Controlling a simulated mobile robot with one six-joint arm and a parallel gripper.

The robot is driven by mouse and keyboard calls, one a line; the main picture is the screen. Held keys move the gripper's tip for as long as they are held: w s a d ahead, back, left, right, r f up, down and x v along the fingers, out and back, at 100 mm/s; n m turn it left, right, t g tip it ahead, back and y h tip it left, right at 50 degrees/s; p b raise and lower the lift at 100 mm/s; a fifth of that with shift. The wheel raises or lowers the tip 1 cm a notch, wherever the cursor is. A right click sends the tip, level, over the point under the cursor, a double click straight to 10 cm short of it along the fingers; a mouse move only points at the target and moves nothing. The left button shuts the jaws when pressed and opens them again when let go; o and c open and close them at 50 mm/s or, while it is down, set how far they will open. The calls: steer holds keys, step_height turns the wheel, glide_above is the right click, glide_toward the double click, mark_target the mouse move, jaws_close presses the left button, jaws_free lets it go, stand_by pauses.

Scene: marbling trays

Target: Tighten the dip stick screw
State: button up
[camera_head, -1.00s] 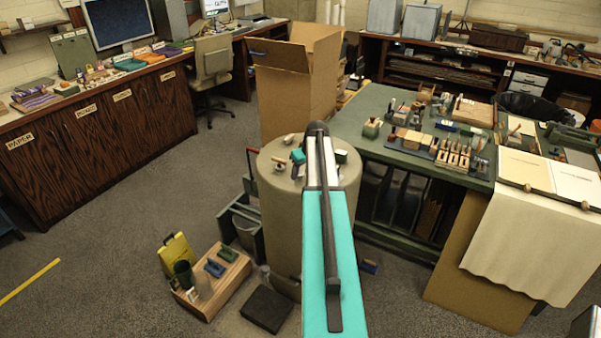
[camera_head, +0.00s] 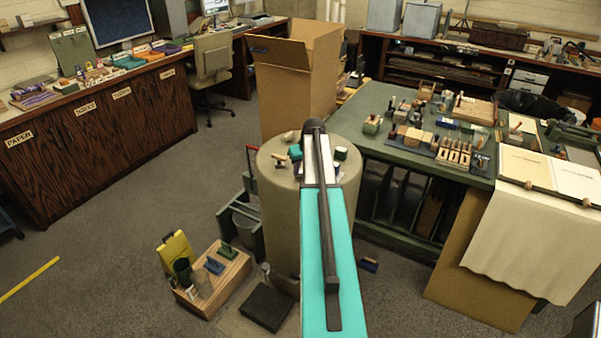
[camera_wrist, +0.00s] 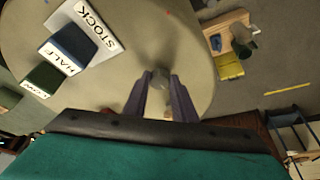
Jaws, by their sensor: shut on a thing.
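In the wrist view my gripper (camera_wrist: 158,92) points down at the tan round top of a drum-like stand (camera_wrist: 195,40). Its two purple-grey fingers are closed around a small blurred grey piece, which I take to be the dip stick screw (camera_wrist: 160,76). Its shape and thread cannot be made out. Left of it on the same top are blocks marked STOCK (camera_wrist: 98,28), HALF (camera_wrist: 70,47) and LOW (camera_wrist: 42,78). In the head view the stand (camera_head: 277,220) rises behind my arm, which hides part of its top, and the screw cannot be made out there.
A tall cardboard box (camera_head: 290,85) stands behind the drum. A green worktable (camera_head: 375,145) with tools is close on the right. A wooden crate (camera_head: 228,280) and a dark mat (camera_head: 267,306) lie on the floor at front left. Open floor is further left.

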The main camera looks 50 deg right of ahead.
steer(key=shift+m+h+b, duration=0.4)
steer(key=shift+m+b, duration=0.1)
steer(key=shift+m, duration=0.5)
steer(key=o, duration=1)
steer(key=shift+o, duration=0.2)
steer(key=shift+r, duration=0.1)
steer(key=b+v, duration=0.3)
steer(key=v, duration=1)
steer(key=shift+r, duration=0.4)
steer(key=shift+a, duration=0.1)
